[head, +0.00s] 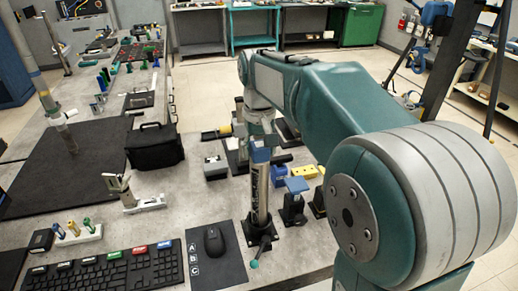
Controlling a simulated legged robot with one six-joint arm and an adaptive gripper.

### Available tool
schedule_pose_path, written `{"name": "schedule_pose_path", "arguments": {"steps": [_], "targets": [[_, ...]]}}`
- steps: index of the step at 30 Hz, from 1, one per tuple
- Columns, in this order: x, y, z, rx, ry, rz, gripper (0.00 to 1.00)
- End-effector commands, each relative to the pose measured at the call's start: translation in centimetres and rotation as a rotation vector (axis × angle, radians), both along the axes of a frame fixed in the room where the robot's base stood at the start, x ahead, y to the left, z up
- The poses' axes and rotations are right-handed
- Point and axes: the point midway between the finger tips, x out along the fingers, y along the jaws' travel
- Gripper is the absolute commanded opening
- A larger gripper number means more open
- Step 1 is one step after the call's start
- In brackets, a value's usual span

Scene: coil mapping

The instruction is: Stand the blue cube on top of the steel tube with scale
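The steel tube with scale (260,198) stands upright on a dark footed base, with a green-tipped lever at its front. A blue block-like piece (260,152) shows at the tube's top, in line with it; it looks like the blue cube, but I cannot tell whether it rests there or is held. My arm reaches from the right and bends down behind the tube's top. My gripper (259,138) is close to that blue piece; its fingers are too small and covered to read. Another dark blue block (281,172) lies right of the tube.
A blue-topped black stand (294,200) and yellow blocks (305,172) are close right of the tube. A black bag (154,146) stands farther left. Some bare tabletop lies left of the tube.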

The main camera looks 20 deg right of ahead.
Motion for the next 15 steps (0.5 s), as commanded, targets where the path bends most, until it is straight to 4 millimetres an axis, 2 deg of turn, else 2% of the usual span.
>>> {"name": "schedule_pose_path", "arguments": {"steps": [15], "targets": [[0.03, 0.00, 0.48, 0.000, -0.001, 0.000, 0.96]]}}
